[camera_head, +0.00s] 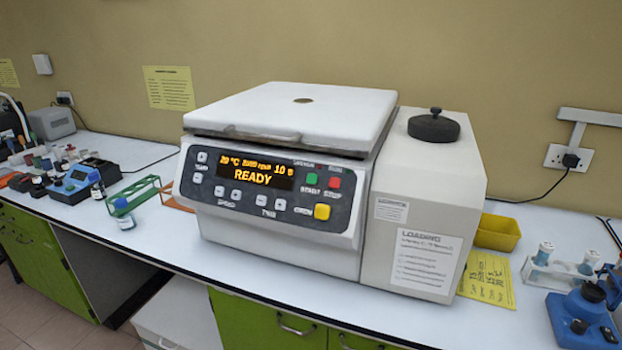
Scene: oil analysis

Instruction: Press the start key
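A white centrifuge (280,232) stands on the bench in the middle of the head view, with its lid (295,108) down. Its dark front panel has a display (250,170) with orange text that reads READY. The green start key (312,179) is right of the display, labelled START. A red stop key (334,183) sits just right of it, and a yellow key (321,212) lies below. Nothing covers the start key. Neither of my grippers is in view.
A round black knob (433,126) sits on the machine's right housing. Green racks (134,191) and a small bottle (123,214) stand left of the centrifuge. A yellow tray (497,233) and a blue device (585,316) are at the right. The space before the panel is clear.

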